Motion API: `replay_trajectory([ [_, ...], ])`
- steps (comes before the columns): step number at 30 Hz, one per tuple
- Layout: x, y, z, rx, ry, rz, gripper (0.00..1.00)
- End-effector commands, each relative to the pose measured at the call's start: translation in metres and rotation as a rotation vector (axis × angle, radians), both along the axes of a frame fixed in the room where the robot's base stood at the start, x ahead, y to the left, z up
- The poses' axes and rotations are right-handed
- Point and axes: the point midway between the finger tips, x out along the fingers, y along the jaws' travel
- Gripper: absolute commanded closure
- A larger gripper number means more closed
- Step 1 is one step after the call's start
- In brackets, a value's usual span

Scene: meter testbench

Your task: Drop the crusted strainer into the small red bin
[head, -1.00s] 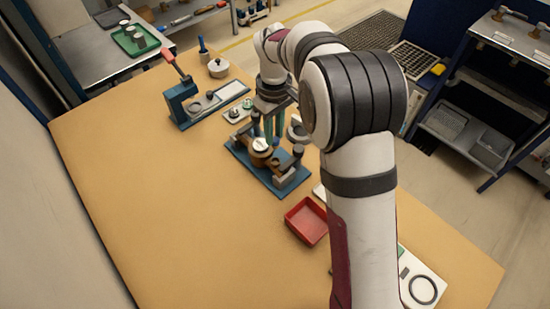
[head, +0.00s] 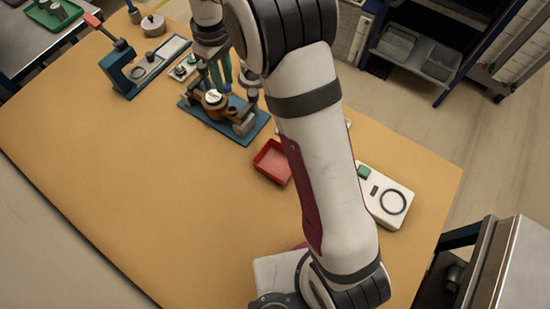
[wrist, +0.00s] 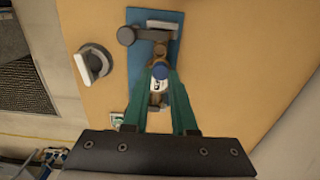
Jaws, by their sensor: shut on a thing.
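The small red bin (head: 273,161) stands empty on the bench, right of the blue test fixture (head: 187,103). A brass meter with a white dial (head: 213,98) sits in the fixture. My gripper (head: 224,84) is at the fixture, its green fingers pointing down beside the meter. In the wrist view my gripper (wrist: 162,73) is closed in around a small dark blue-grey round piece, just above the white dial. I cannot tell whether that piece is the crusted strainer. No strainer can be made out clearly elsewhere.
A blue press with a red handle (head: 125,68) stands left of the fixture. A white box with a black ring (head: 387,196) lies right of the bin, beyond my arm. A lidded pot (head: 153,25) stands at the back. The bench's left and front are clear.

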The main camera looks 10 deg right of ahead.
Motion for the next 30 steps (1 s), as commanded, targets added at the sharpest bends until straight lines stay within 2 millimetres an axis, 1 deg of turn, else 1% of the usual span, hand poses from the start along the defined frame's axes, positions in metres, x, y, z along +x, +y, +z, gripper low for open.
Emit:
replay_trajectory([
  [11,0.0,0.0,0.0,0.0,0.0,0.0,1.0],
  [14,-0.005,-0.007,-0.001,-0.001,0.0,0.0,1.0],
  [17,-0.023,-0.028,-0.006,-0.003,0.003,0.0,1.0],
  [18,-0.035,-0.039,-0.009,-0.004,0.004,0.001,1.0],
  [20,-0.054,-0.056,-0.014,-0.004,0.004,0.001,1.0],
  [21,-0.068,-0.066,-0.018,-0.003,0.003,0.001,1.0],
  [23,-0.089,-0.081,-0.024,-0.003,0.001,0.001,1.0],
  [24,-0.103,-0.088,-0.027,-0.002,0.001,0.001,1.0],
  [27,-0.131,-0.102,-0.034,-0.001,-0.001,-0.001,1.0],
  [30,-0.144,-0.107,-0.04,0.0,-0.001,-0.001,1.0],
])
